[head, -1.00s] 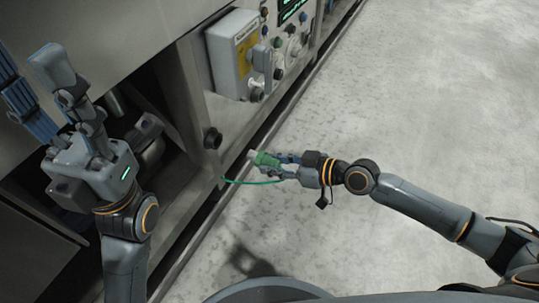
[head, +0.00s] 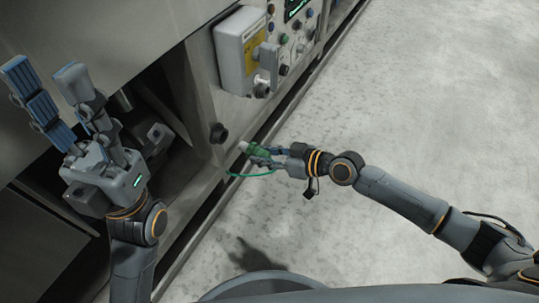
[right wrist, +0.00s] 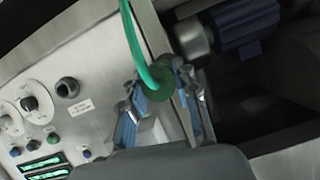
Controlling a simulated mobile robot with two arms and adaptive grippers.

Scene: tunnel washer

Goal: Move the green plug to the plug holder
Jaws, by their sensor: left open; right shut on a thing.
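The green plug (head: 259,153) has a pale tip that points left, toward the machine front. My right gripper (head: 264,157) is shut on it, and a thin green cable (head: 247,174) hangs from it. In the right wrist view, the green plug (right wrist: 160,84) sits between the fingers of my right gripper (right wrist: 160,112), with the cable rising from it. A black round fitting (head: 218,133) on the machine front may be the plug holder; the plug tip is to its right, apart from it. My left gripper (head: 45,80) is open and empty at the left.
A grey box with a yellow label (head: 240,50) juts from the machine above the plug. A control panel with knobs (head: 285,40) lies beyond it. An open bay with dark parts (head: 150,135) is behind my left gripper. The floor (head: 420,110) at the right is clear.

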